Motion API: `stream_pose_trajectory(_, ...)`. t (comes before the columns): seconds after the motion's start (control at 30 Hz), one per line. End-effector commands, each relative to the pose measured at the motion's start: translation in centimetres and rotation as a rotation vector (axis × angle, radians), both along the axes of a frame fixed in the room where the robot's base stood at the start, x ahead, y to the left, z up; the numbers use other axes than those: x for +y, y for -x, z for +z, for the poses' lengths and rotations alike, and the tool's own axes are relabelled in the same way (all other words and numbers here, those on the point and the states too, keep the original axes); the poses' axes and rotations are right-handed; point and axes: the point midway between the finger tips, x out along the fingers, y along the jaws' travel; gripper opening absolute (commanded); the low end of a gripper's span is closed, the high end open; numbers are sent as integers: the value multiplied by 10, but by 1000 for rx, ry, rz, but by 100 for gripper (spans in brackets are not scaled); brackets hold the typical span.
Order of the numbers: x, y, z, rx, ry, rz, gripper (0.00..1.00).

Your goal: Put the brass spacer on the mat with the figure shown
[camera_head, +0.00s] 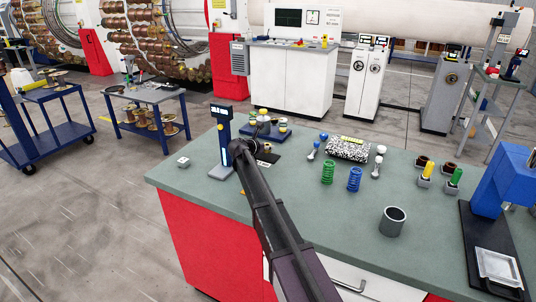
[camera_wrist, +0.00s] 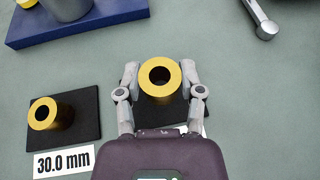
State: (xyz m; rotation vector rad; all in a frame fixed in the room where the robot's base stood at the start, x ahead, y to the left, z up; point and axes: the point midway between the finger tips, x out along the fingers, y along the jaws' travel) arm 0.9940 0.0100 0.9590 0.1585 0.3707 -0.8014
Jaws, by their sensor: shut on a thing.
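A brass spacer (camera_wrist: 160,94), a gold ring with a dark bore, stands upright between the fingers of my gripper (camera_wrist: 160,78), which is shut on it. A black mat (camera_wrist: 197,112) shows beneath it; I cannot tell whether the spacer touches it. A white label under that mat is almost wholly hidden by my gripper. To the left, another brass spacer (camera_wrist: 43,116) stands on a second black mat (camera_wrist: 88,135), labelled "30.0 mm" (camera_wrist: 64,162). In the head view my arm hides much of this area; a mat (camera_head: 268,157) shows beside my gripper (camera_head: 240,147).
A blue post with a lit display (camera_head: 221,112), too small to read, stands beside my gripper. A blue base (camera_wrist: 110,22) lies beyond the mats. Springs (camera_head: 328,172), a speckled block (camera_head: 348,149) and a grey cup (camera_head: 392,222) stand to the right. The front left bench is mostly clear.

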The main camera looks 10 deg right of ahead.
Motion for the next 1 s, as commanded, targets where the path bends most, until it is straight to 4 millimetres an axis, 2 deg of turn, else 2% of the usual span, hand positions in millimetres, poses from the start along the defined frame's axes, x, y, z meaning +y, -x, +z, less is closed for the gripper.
stream_pose_trajectory(0.03, 0, 0, -10, 0, 0, 0, 0)
stream_pose_trajectory(0.27, 0, 0, -25, 0, 0, 0, 0)
stream_pose_trajectory(0.87, 1, 1, -30, 0, 0, 1, 0)
stream_pose_trajectory(0.9, 1, 1, -30, 0, 0, 1, 55)
stream_pose_trajectory(1.0, 1, 1, -29, 0, 0, 1, 84)
